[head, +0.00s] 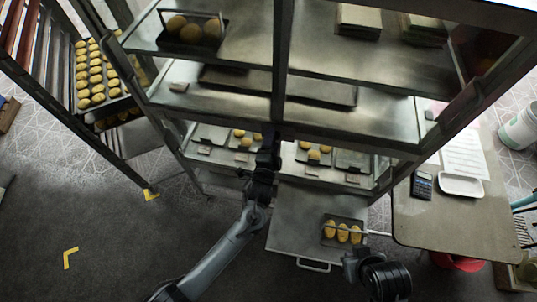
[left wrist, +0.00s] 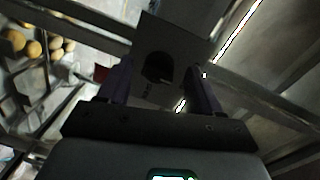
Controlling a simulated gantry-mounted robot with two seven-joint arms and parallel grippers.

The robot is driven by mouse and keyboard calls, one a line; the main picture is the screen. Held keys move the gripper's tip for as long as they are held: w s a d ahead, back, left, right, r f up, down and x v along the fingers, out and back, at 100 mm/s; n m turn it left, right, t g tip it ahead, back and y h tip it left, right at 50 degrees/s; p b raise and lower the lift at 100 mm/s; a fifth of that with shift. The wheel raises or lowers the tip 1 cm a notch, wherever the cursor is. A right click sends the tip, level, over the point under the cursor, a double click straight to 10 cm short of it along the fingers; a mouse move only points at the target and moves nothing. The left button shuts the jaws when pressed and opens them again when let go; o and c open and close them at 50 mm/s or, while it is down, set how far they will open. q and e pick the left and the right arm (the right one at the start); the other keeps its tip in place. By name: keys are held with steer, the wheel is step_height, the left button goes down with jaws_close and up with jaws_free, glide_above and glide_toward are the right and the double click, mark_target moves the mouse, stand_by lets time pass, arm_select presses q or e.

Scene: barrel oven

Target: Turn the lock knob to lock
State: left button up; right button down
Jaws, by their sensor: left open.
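The lock knob (left wrist: 158,68) is a dark rounded piece on a grey plate (left wrist: 178,42), seen in the left wrist view. My left gripper (left wrist: 158,85) is open, with one finger on each side of the knob; I cannot tell whether they touch it. In the head view my left gripper (head: 268,150) is at the middle post of the metal rack and hides the knob there. My right gripper (head: 352,262) is low at the right, near a small tray of bread; its fingers are not clear.
The metal rack (head: 279,60) has several shelves with trays and buns. A pulled-out shelf (head: 290,225) below carries a small dark tray (head: 328,242) with 3 breads. A table (head: 470,220) with a calculator (head: 421,185) and a white dish stands right. Open floor lies at lower left.

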arm_select(q)
steer(key=s+a, duration=0.1)
steer(key=s, duration=0.9)
steer(key=shift+a+r, duration=0.35)
steer(key=shift+r, duration=0.1)
steer(key=s+a+f+n+g+y, duration=0.2)
steer(key=s+a+f+n+g, duration=0.35)
steer(key=s+a, duration=0.6)
steer(key=s+a+r+n+g, duration=0.3)
steer(key=s+a+n+g, duration=0.15)
steer(key=s, duration=0.25)
steer(key=s+a+r+n+g, duration=0.3)
steer(key=s+a+n, duration=0.1)
steer(key=s+n, duration=0.15)
step_height(320, 180, up, 15)
steer(key=s+p, duration=0.1)
steer(key=p, duration=1.4)
steer(key=shift+s+d+f+y, duration=0.2)
steer(key=shift+y, duration=0.2)
